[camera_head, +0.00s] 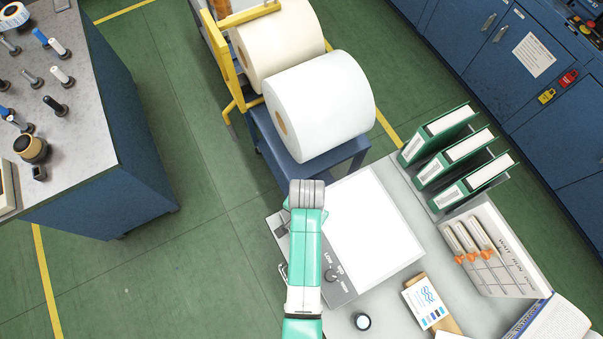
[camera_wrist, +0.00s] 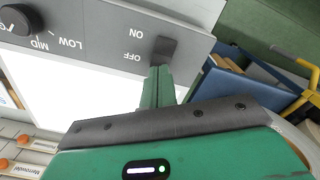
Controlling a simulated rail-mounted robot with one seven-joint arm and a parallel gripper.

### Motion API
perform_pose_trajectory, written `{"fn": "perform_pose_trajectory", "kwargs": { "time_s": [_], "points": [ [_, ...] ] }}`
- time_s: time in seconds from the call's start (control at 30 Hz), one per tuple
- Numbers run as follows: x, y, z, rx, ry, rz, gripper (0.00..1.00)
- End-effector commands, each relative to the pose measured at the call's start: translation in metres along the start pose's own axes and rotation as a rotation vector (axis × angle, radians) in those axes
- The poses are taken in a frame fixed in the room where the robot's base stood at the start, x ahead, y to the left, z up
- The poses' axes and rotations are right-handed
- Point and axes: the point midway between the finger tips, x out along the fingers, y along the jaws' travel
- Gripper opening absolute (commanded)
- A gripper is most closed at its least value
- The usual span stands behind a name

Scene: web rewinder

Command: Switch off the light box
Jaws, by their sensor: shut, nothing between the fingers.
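The light box (camera_head: 375,235) lies on the bench with a bright white panel and a grey control strip along its left side. The panel looks lit. In the wrist view the control strip (camera_wrist: 100,30) carries a dark rocker switch (camera_wrist: 166,47) beside the words ON and OFF, and a black knob (camera_wrist: 20,19) beside LOW and MID. My gripper (camera_wrist: 157,82) is shut and empty, its tips at the OFF end of the switch. They look very close to it; contact cannot be told. In the head view my arm hides the fingertips and part of the strip.
Green binders (camera_head: 447,150) stand behind the light box at right, with a holder of orange-tipped tools (camera_head: 500,250) nearer. A cart with large white rolls (camera_head: 320,105) stands behind the bench.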

Motion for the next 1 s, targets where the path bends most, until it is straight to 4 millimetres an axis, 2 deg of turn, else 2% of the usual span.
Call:
{"fn": "perform_pose_trajectory", "kwargs": {
  "time_s": [1.0],
  "points": [
    [0.016, 0.0, 0.0, 0.0, 0.0, 0.0, 0.0]
  ]
}}
